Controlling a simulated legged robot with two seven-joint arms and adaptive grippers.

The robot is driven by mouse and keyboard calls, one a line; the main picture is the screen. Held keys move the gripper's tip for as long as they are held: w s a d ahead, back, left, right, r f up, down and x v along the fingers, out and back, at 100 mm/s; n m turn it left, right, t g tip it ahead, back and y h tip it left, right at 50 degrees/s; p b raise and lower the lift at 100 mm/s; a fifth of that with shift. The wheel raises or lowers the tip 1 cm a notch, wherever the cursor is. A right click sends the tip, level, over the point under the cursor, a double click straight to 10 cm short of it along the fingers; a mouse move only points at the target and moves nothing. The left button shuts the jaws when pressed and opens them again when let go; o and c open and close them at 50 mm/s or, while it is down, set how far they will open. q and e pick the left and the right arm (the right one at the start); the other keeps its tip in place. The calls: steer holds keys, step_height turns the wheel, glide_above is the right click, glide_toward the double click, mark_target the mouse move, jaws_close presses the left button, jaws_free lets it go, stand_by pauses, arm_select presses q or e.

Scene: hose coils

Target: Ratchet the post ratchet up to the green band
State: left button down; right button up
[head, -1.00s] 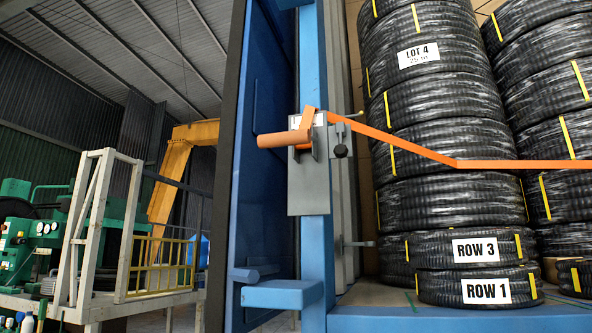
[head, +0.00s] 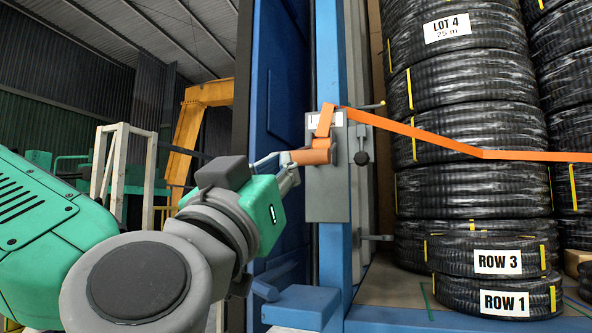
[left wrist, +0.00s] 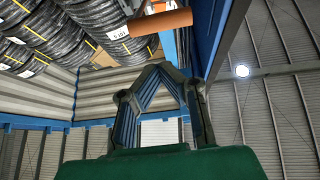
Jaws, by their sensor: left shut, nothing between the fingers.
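The post ratchet (head: 327,190) is a grey plate fixed to the blue post (head: 330,60), with an orange handle (head: 310,156) pointing left. An orange strap (head: 430,135) runs from it to the right across the hose coils. My left gripper (head: 284,168) is at the left end of the handle, shut and empty. In the left wrist view its fingertips (left wrist: 160,68) meet below the orange handle (left wrist: 160,22), with a visible gap in that picture. I cannot tell whether they touch it. I see no green band on the ratchet. My right gripper is out of view.
Stacked black hose coils (head: 470,190) stand right of the post, with ROW 3, ROW 1 and LOT 4 labels. A blue open door (head: 275,90) stands behind my left gripper. A blue ledge (head: 302,305) juts out below the ratchet. A yellow frame stands further back.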

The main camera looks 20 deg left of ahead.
arm_select(q)
steer(key=w+r+y+p, duration=0.1)
steer(key=w+r+p, duration=0.3)
steer(key=w+r, duration=0.35)
steer(key=f, duration=0.3)
steer(key=shift+w+a+t+p, duration=0.25)
steer(key=shift+w+t+p, duration=0.05)
steer(key=shift+p, duration=0.05)
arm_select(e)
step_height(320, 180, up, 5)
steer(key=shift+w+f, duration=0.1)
arm_select(q)
steer(key=shift+f, duration=0.15)
